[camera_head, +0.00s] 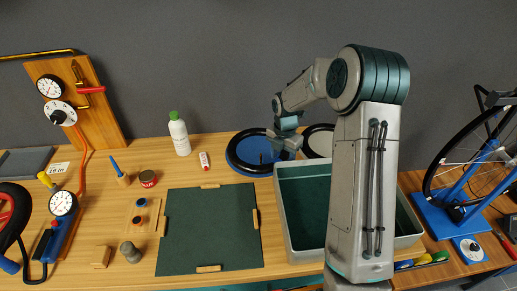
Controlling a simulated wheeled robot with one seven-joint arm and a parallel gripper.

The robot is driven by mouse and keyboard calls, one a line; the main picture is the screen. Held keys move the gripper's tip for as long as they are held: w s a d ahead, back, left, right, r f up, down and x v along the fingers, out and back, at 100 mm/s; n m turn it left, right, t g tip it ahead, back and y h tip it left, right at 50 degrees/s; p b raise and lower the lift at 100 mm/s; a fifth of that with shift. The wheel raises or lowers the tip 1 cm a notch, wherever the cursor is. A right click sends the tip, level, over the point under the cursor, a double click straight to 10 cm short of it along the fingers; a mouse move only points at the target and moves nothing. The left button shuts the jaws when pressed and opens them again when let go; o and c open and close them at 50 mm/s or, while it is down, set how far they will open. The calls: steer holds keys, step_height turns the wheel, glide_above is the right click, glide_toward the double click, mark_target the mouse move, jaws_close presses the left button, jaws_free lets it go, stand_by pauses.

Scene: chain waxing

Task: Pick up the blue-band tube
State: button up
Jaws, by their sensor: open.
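No tube with a clear blue band can be made out for certain at this size. Two small dark round pieces sit on a light wooden block left of the green mat: one with blue on it (141,202) and one with orange (136,219). A small white and red tube-like item (204,160) stands behind the mat. My gripper (282,151) is open, pointing down over the right part of a blue round tray (236,163), well to the right of these pieces. Small dark detail shows in the tray below it, too small to tell.
The green mat (208,230) is bare, with wooden stops at its edges. A grey-green bin (302,202) stands to its right, partly hidden by my arm. A white bottle (179,134), red tin (148,179) and gauge board (85,105) stand at left.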

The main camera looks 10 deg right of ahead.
steer(key=shift+c, duration=0.3)
jaws_close()
